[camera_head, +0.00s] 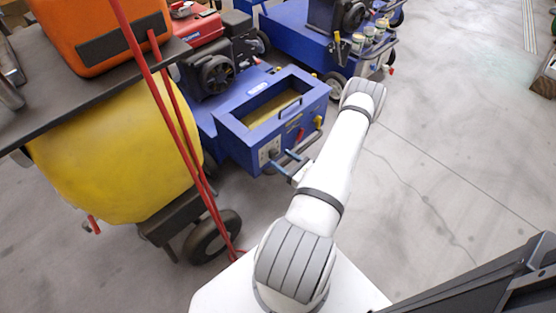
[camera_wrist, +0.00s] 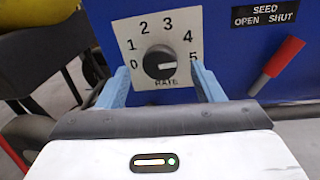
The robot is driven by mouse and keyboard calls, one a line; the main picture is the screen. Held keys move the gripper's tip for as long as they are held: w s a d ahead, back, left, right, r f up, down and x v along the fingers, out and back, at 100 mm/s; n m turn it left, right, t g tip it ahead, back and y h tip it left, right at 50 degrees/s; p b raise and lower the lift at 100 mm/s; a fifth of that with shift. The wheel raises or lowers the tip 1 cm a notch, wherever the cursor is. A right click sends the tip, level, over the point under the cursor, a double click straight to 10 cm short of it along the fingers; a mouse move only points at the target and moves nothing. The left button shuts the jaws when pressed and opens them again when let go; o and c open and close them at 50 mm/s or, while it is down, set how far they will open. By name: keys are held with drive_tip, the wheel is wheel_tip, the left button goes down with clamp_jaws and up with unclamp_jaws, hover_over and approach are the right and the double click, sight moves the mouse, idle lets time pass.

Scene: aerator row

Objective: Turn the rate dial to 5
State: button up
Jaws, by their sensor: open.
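The rate dial (camera_wrist: 160,63) is a round black knob on a white plate numbered 0 to 5, with RATE printed below. Its white mark points right, toward the side of the 5. The plate (camera_head: 268,151) is small in the head view, on the front of the blue machine (camera_head: 228,140). My gripper (camera_wrist: 160,69) is open, with one light-blue finger on each side of the dial. There is a visible gap between each finger and the knob. Whether the fingertips reach as deep as the knob cannot be told.
A red SEED OPEN SHUT lever (camera_wrist: 277,66) sticks out to the right of the plate. Another blue machine (camera_head: 300,40) stands behind.

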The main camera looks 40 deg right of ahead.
drive_tip(key=shift+w+a, duration=0.15)
drive_tip(key=shift+w, duration=0.95)
drive_tip(key=c, duration=1)
drive_tip(key=shift+m+b, duration=0.3)
drive_tip(key=shift+m, duration=1.2)
drive_tip(key=o, duration=1)
